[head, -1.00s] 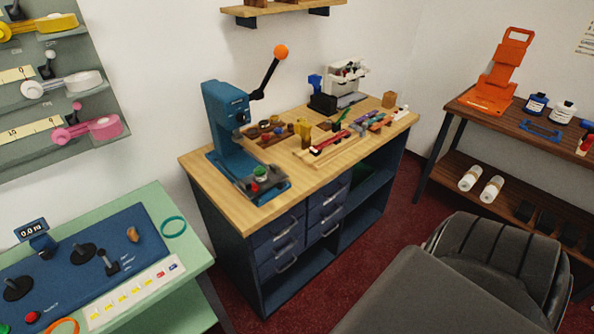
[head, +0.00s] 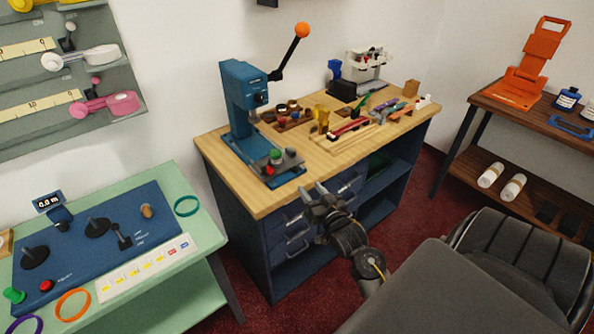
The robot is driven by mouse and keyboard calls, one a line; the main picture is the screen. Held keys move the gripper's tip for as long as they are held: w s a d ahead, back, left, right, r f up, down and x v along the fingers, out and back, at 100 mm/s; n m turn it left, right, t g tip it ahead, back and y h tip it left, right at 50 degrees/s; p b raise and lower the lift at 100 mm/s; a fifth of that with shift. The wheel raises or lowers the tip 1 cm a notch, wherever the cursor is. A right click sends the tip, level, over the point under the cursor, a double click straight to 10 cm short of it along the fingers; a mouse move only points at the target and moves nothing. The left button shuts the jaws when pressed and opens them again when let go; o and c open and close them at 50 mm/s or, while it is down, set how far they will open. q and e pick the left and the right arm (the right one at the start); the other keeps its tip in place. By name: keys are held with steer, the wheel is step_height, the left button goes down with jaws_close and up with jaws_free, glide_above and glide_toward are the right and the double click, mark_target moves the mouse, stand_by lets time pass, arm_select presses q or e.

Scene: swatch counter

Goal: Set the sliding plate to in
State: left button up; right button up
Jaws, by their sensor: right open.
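The blue lever press (head: 241,100) stands at the front left of the wooden workbench, its lever with an orange ball (head: 302,30) raised. A dark grey plate (head: 291,164), which looks like the sliding plate, lies over the press's blue base. A green-topped round piece (head: 275,155) and a small red part are on it. Whether the plate is in or out is hard to tell at this size. My right gripper (head: 315,190) is open and empty in front of the bench's drawers, right of and lower in the picture than the plate, not touching it. My left gripper is not in view.
The workbench (head: 225,180) holds small tools and trays right of the press. A green control desk (head: 185,270) is at left. A dark chair (head: 500,262) stands at front right, close to my right arm. The wooden shelf (head: 515,108) at right holds an orange stand.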

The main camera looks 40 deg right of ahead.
mark_target(296, 170)
steer(key=p+x, duration=0.2)
steer(key=x, duration=0.8)
steer(key=shift+w+d, duration=0.1)
steer(key=shift+w, duration=0.3)
jaws_close()
